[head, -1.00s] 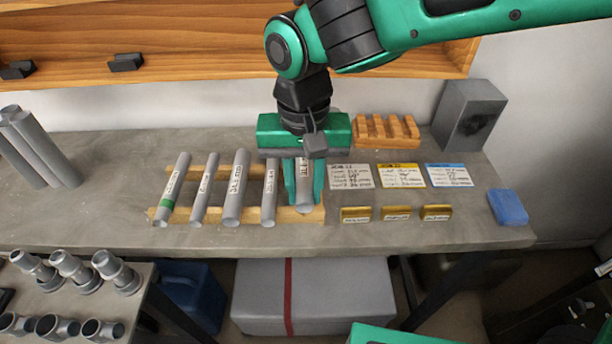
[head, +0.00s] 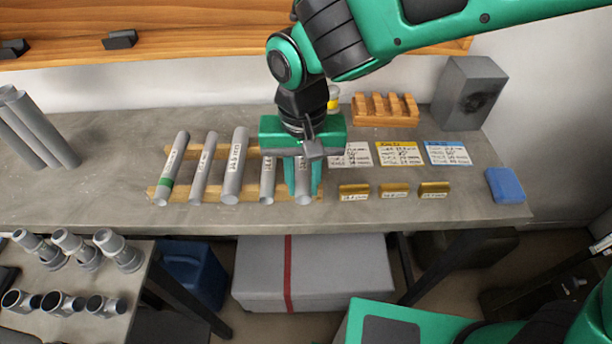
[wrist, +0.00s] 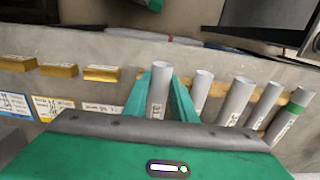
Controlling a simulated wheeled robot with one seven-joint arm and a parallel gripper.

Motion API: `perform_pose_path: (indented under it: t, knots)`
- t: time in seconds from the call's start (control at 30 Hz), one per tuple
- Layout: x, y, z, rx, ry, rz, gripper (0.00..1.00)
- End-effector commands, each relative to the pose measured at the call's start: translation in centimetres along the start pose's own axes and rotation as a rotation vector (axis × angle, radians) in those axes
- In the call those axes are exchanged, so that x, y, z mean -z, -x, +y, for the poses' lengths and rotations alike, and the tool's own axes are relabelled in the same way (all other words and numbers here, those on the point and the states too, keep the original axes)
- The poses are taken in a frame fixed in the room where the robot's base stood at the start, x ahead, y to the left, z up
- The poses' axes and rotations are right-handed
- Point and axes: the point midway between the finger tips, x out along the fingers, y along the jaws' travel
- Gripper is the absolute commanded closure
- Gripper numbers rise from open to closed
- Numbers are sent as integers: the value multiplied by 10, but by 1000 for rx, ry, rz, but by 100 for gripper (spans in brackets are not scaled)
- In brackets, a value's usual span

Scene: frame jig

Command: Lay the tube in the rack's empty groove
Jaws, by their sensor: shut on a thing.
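The wooden rack (head: 253,191) lies on the bench as two rails, with several grey labelled tubes across it; the leftmost tube (head: 174,165) has a green band. My gripper (head: 303,179) is over the rack's right end, shut on a grey tube (head: 303,198). The held tube's near end lines up with the near ends of the tubes beside it. In the wrist view the held tube (wrist: 159,92) stands between the two green fingers, beside its neighbour (wrist: 200,92). The fingers and gripper body hide the groove below, so I cannot tell whether the tube touches the rail.
Right of the rack are paper cards (head: 398,154) and small brass blocks (head: 394,190). Behind are a slotted wooden block (head: 385,109) and a grey box (head: 470,92). A blue block (head: 506,185) is at the right edge.

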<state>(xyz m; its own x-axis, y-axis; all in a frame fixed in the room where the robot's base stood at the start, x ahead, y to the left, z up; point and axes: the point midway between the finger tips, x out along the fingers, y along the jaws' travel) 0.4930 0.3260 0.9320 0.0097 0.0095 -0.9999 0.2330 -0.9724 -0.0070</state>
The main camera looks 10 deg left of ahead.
Motion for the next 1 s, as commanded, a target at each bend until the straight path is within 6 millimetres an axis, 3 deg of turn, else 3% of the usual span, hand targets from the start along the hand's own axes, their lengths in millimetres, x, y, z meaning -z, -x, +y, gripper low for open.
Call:
perform_pose_path:
  t: [0.03,0.23,0.27,0.33,1.0]
  knots:
    - [-3,-9,2,-8,2,-13,97]
    - [-4,-10,2,-8,4,-15,97]
    - [-4,-10,2,-8,4,-15,69]
    - [-4,-10,2,-8,4,-15,54]
    - [1,-11,9,-16,-12,-19,54]
